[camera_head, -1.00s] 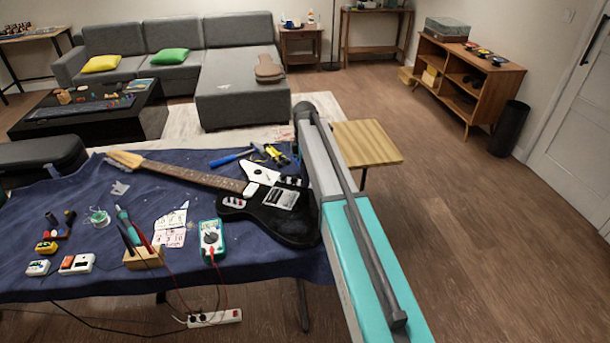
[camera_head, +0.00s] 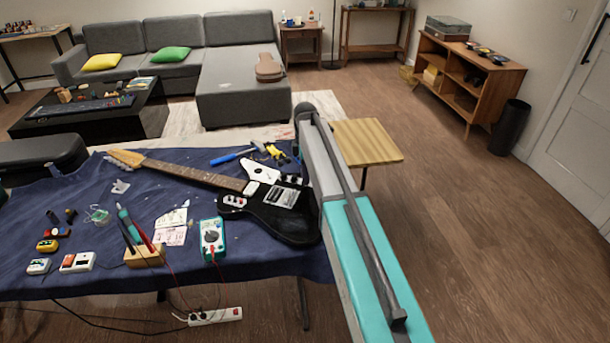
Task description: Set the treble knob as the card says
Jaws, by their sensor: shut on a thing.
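The black electric guitar (camera_head: 285,226) lies on the blue cloth, neck to the upper left. Small dark knobs (camera_head: 291,180) show on its white plate near my arm; I cannot tell which is the treble knob, and part of the body is behind my arm. Paper cards with small markings (camera_head: 170,237) lie left of the guitar; the writing is too small to read. My arm's grey and turquoise links cross the guitar's right side. My gripper does not show; it is hidden behind or beyond the arm.
A green multimeter (camera_head: 212,238) and a wooden tool holder (camera_head: 145,257) stand in front of the guitar. A blue-handled tool (camera_head: 231,155) and yellow pliers (camera_head: 275,152) lie behind it. Small pedals (camera_head: 76,262) sit at the front left of the blue cloth (camera_head: 100,210).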

